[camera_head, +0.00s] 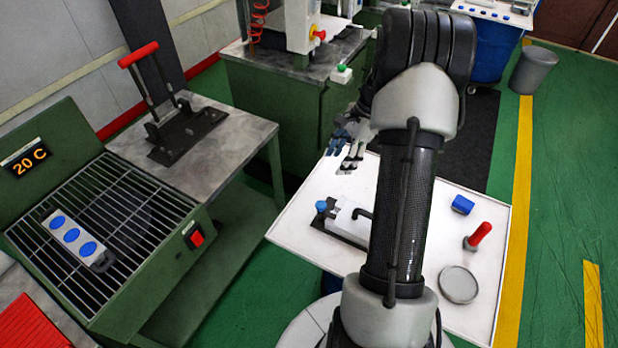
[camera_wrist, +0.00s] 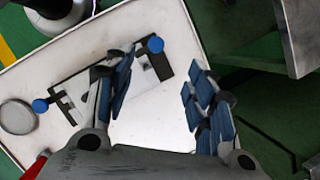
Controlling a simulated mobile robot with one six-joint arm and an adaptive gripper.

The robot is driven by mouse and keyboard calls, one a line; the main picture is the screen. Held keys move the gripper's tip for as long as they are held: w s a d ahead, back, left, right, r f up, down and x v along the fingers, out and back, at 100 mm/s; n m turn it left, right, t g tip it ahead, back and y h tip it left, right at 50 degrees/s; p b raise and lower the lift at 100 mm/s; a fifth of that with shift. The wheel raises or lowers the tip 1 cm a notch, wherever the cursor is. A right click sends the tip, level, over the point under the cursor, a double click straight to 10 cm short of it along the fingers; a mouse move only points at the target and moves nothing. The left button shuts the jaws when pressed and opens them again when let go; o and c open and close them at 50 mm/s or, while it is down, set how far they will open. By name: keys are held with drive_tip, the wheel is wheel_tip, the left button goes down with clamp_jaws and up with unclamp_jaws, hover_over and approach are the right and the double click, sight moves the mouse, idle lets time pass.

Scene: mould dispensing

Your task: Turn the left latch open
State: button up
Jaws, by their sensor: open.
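A mould fixture with a dark base and pale block (camera_head: 343,220) lies on the white table (camera_head: 302,248). The latch with a blue knob (camera_head: 321,206) is at its left end in the head view. In the wrist view that knob (camera_wrist: 155,44) lies just beyond the left finger, and another blue knob (camera_wrist: 40,105) is at the fixture's other end. My gripper (camera_head: 350,145) is open and empty, with blue-padded fingers spread wide in the wrist view (camera_wrist: 160,85). The left finger overlaps the fixture and hides part of it. My arm hides the fixture's right end in the head view.
A blue block (camera_head: 463,204), a red-handled tool (camera_head: 479,235) and a round disc (camera_head: 459,284) are on the table's right side. A green grill unit (camera_head: 150,300) and a red-handled press (camera_head: 175,135) stand at left. The table's lower left is clear.

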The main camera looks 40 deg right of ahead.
sight(321, 204)
drive_tip(key=shift+m, duration=0.7)
drive_tip(key=b+x, duration=0.1)
drive_tip(key=x, duration=0.5)
drive_tip(key=d+b+x, duration=0.1)
drive_tip(key=x, duration=0.5)
drive_tip(key=d+f+b+x, duration=0.1)
drive_tip(key=x, duration=0.6)
drive_tip(key=shift+s+d+b, duration=0.15)
drive_tip(key=shift+s+b, duration=0.2)
drive_tip(key=shift+b, duration=0.05)
drive_tip(key=shift+r, duration=0.1)
drive_tip(key=shift+c, duration=0.2)
drive_tip(key=c, duration=1)
